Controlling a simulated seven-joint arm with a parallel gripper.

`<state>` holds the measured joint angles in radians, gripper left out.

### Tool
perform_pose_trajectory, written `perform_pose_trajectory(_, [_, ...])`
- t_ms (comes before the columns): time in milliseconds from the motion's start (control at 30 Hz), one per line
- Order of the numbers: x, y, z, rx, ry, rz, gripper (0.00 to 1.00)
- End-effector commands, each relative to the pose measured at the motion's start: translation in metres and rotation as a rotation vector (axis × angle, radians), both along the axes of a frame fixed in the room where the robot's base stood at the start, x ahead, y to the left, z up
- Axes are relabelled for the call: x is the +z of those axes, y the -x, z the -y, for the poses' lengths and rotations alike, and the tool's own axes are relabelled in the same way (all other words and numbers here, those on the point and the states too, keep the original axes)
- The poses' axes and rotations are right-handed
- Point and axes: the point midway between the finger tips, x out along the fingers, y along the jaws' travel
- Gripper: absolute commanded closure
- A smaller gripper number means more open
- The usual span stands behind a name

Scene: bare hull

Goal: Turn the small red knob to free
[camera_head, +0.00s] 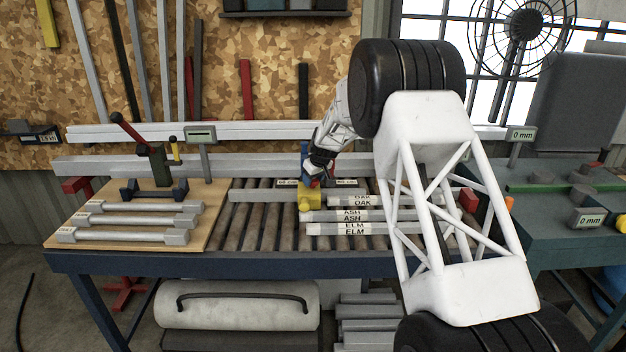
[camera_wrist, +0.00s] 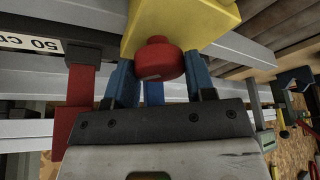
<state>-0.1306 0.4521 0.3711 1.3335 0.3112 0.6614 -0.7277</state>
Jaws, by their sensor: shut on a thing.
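The small red knob (camera_wrist: 158,60) sits on a yellow block (camera_wrist: 200,20) in the wrist view. My gripper (camera_wrist: 155,85) has its blue fingers on both sides of the knob and is shut on it. In the head view my gripper (camera_head: 312,172) reaches down to the yellow block (camera_head: 310,199) on the roller table, beside a blue upright post (camera_head: 304,155). The knob itself is mostly hidden there by my gripper. I cannot read any free mark or the knob's turn angle.
Bars labelled oak, ash and elm (camera_head: 352,215) lie on the rollers right of the yellow block. A wooden board (camera_head: 75,222) with grey bars is at the left. A red post (camera_wrist: 82,100) stands close left of my fingers. My white arm covers the right side.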

Motion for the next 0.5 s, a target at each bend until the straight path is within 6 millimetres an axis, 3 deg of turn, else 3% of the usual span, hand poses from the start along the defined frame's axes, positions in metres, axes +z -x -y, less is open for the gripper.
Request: perform_pose_trajectory(500, [0.0,-0.0012,0.001,0.358,-0.001,-0.001,0.74])
